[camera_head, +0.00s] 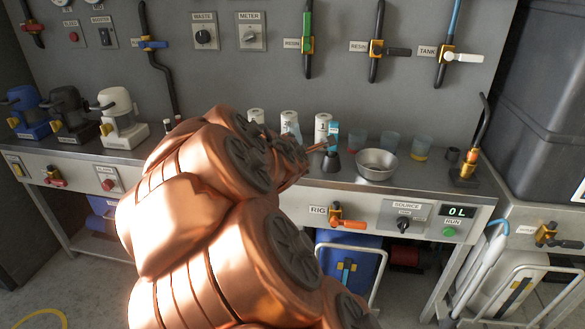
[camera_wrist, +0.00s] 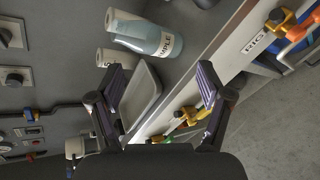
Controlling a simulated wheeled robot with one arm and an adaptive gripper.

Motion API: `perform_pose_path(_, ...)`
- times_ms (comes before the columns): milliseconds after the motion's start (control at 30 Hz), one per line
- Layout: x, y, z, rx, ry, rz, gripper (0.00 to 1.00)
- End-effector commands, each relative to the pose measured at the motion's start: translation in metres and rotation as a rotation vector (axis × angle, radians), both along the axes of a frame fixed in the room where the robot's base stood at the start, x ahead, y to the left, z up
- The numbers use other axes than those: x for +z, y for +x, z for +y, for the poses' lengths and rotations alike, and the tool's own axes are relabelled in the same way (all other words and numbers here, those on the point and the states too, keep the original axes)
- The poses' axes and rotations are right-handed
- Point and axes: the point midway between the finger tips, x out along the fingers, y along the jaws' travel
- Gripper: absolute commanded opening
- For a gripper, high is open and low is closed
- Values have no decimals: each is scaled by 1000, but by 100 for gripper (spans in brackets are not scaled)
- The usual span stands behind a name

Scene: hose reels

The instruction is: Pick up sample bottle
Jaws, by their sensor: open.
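The sample bottle (camera_wrist: 150,38) is pale blue with a white label that reads partly as "SAMPLE". My copper arm hides most of the gripper in the head view.
White containers (camera_head: 322,125) stand beside the bottle. A metal bowl (camera_head: 376,165) and several small cups (camera_head: 390,142) are to the right. A shallow pale tray (camera_wrist: 142,97) shows between my fingers. Valve handles (camera_head: 348,222) stick out from the bench front.

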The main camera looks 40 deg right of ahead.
Motion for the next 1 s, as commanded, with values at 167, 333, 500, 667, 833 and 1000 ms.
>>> perform_pose_path(167,-33,28,-48,185,-388,160,78)
perform_pose_path(333,-55,53,-70,346,-720,316,78)
perform_pose_path(500,-71,68,-75,449,-938,418,78)
perform_pose_path(667,-76,75,-76,490,-1022,457,78)
perform_pose_path(833,-75,83,-81,494,-1031,460,78)
perform_pose_path(1000,-74,93,-89,492,-1032,459,78)
